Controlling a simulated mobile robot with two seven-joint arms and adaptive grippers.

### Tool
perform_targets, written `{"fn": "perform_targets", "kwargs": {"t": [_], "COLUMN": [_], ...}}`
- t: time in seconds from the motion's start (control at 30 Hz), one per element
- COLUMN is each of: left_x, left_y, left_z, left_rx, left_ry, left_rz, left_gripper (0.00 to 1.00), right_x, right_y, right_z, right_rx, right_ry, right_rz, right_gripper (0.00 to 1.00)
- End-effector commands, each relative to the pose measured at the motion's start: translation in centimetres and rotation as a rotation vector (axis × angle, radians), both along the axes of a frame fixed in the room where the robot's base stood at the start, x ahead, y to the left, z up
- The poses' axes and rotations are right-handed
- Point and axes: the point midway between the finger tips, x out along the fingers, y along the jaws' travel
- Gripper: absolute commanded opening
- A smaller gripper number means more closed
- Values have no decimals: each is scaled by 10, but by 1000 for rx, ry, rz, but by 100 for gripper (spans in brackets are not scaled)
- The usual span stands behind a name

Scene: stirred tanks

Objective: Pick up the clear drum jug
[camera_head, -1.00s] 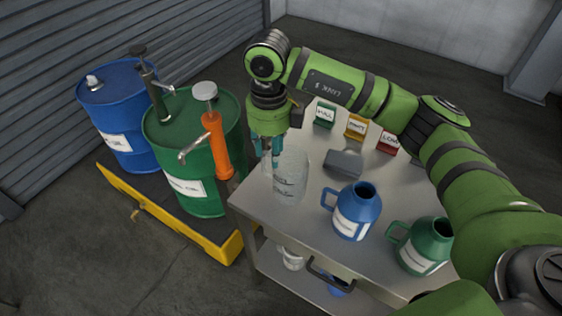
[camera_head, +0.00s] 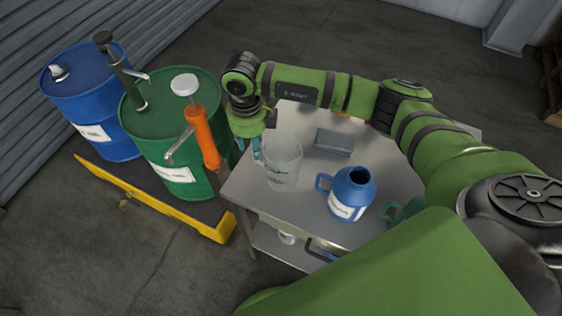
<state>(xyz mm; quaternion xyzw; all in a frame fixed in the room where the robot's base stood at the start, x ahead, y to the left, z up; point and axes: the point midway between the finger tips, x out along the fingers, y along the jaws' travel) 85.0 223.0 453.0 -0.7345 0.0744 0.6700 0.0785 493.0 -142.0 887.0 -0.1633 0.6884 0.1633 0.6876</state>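The clear drum jug (camera_head: 284,162), see-through with faint dark markings, stands upright at the left end of the metal table top. My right gripper (camera_head: 257,150) points down at the jug's left side, its teal fingers close beside the jug where the handle would be. The fingertips are small and partly hidden, so I cannot tell whether they are open or closed on the handle. My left gripper is not in view.
A blue jug (camera_head: 349,196) stands right of the clear one; a green jug (camera_head: 396,212) is mostly hidden by my arm. A grey block (camera_head: 333,140) lies behind.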

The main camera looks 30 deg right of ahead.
Motion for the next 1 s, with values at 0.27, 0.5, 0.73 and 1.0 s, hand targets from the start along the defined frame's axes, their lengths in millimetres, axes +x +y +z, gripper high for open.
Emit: {"fn": "perform_targets", "kwargs": {"t": [0.27,0.5,0.73,1.0], "left_x": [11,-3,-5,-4], "left_y": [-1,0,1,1], "left_z": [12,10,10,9], "left_rx": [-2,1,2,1], "left_ry": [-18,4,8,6], "left_rz": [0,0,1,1], "left_gripper": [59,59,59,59], "right_x": [0,0,0,0], "right_y": [0,0,0,0], "right_z": [-27,-28,-27,-26], "right_rx": [0,0,0,1], "right_ry": [0,-1,-1,-2], "right_rz": [0,0,0,0], "right_gripper": [39,19,0,0]}}
